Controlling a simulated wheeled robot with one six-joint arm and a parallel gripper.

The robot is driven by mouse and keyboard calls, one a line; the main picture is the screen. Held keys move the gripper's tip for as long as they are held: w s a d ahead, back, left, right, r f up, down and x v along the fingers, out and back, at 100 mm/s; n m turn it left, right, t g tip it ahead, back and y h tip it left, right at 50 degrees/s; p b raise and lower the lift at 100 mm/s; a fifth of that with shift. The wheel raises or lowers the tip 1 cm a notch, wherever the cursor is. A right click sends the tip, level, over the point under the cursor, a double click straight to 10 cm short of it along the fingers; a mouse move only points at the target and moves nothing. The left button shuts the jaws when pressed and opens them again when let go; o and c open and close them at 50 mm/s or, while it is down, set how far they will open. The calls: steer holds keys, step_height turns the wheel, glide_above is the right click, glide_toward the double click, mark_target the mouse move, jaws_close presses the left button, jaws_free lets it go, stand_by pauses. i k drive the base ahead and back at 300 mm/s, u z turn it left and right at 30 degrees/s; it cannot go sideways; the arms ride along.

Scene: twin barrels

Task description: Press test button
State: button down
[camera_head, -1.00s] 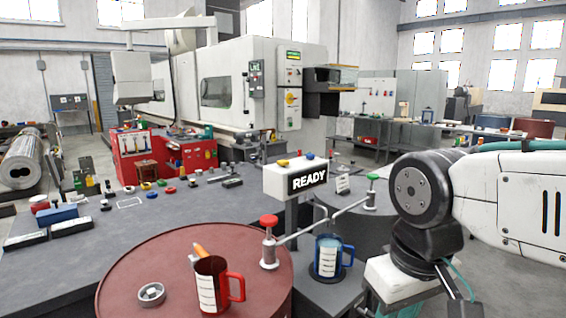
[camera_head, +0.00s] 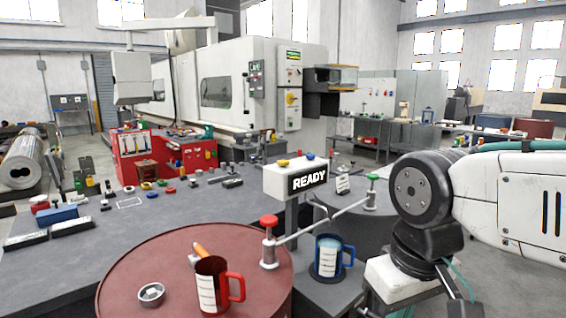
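A white box with a dark READY sign (camera_head: 307,179) stands on a grey post between the two barrels. A yellow button (camera_head: 283,163) and a blue button (camera_head: 310,157) sit on its top. No label marking either as the test button is readable. My arm comes in from the right, with its wrist hanging low at the lower right. My gripper (camera_head: 455,285) is only partly in view near the bottom edge, right of and below the box and apart from it. Its fingertips cannot be made out clearly, so its opening cannot be told.
The red barrel (camera_head: 150,255) holds a red mug (camera_head: 211,290), a metal ring (camera_head: 151,293) and a red-capped post (camera_head: 268,228). A pipe links this to a green-capped post (camera_head: 371,190) on the grey barrel (camera_head: 365,229). A blue mug (camera_head: 328,257) stands near my wrist.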

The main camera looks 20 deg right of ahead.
mark_target(282, 164)
steer(key=z, duration=1.6)
steer(key=i, duration=0.6)
steer(key=u, duration=2)
steer(key=i, duration=0.5)
